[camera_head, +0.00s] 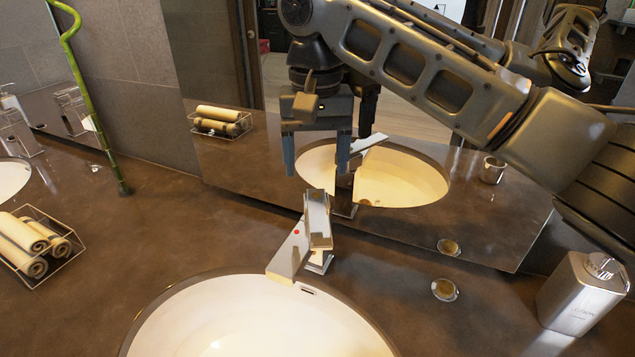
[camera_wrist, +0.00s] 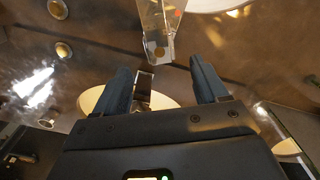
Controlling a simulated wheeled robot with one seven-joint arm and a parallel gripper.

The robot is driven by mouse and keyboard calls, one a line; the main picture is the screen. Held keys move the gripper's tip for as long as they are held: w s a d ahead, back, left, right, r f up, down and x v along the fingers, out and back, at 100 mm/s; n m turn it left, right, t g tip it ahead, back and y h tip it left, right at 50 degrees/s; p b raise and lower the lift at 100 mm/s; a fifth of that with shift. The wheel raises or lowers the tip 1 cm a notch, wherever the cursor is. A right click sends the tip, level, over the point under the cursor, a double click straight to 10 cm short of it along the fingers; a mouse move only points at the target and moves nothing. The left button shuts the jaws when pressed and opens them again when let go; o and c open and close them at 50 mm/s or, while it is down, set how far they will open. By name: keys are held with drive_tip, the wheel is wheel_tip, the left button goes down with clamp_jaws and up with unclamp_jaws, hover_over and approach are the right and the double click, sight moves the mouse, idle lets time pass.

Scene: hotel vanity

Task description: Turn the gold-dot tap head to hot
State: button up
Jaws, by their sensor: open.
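The chrome tap (camera_head: 288,254) stands behind the white basin, with a red dot on its side. Its flat tap head (camera_head: 317,212) sits on top and points up and back in the head view. In the wrist view the tap (camera_wrist: 156,22) comes in from the top edge, with a gold dot (camera_wrist: 159,52) at the near end of its head. My gripper (camera_head: 316,168) is open and empty, fingers pointing down, above and just behind the tap head, apart from it. In the wrist view the fingertips (camera_wrist: 160,65) lie either side of the head's end.
A mirror (camera_head: 480,215) stands behind the counter and reflects the tap, basin and gripper. The basin (camera_head: 230,320) lies in front. Rolled towels (camera_head: 35,245) and a bamboo stalk (camera_head: 88,100) are left.

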sight(316, 195)
drive_tip(key=shift+f+p, duration=0.45)
drive_tip(key=shift+f, duration=3)
clamp_jaws()
